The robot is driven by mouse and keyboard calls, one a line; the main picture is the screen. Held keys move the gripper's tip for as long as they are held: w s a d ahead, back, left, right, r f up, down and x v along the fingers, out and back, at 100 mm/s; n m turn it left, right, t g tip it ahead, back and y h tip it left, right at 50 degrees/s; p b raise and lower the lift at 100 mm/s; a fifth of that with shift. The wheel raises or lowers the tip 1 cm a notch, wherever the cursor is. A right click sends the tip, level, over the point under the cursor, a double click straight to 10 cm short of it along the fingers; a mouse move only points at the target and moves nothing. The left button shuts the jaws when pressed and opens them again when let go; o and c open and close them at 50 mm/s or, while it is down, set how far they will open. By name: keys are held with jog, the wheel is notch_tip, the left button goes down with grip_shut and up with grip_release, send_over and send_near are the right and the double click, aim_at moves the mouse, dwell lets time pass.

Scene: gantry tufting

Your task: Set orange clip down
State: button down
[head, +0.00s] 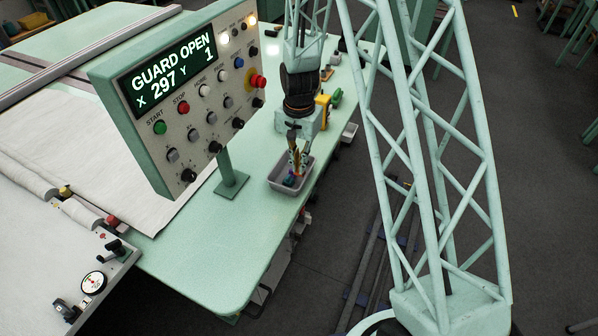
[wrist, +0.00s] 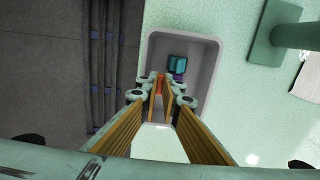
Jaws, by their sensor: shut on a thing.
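The orange clip (wrist: 158,84) shows as a small patch of orange between my fingertips in the wrist view. My gripper (wrist: 161,82) is shut on it and points down over a grey tray (wrist: 208,72). Most of the clip is hidden by the fingers, and I cannot tell whether it touches the tray floor. In the head view my gripper (head: 298,168) reaches down at the tray (head: 275,184), and the clip cannot be made out clearly there.
A teal piece (wrist: 177,62) and a purple piece lie in the tray near the fingertips. The control panel (head: 190,95) stands on a post left of the tray. The pale green table (head: 225,255) is clear in front. A yellow object (head: 323,112) sits behind.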

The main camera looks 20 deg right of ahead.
jog(key=f, duration=0.3)
jog(key=shift+s+f, duration=0.1)
jog(key=shift+s, duration=0.15)
jog(key=shift+w+a+f, duration=0.1)
jog(key=shift+w+f, duration=0.1)
jog(key=shift+f, duration=0.15)
jog(key=shift+r, duration=0.15)
jog(key=c, duration=3.1)
grip_release()
jog(key=shift+c, duration=0.2)
jog(key=shift+r, duration=0.15)
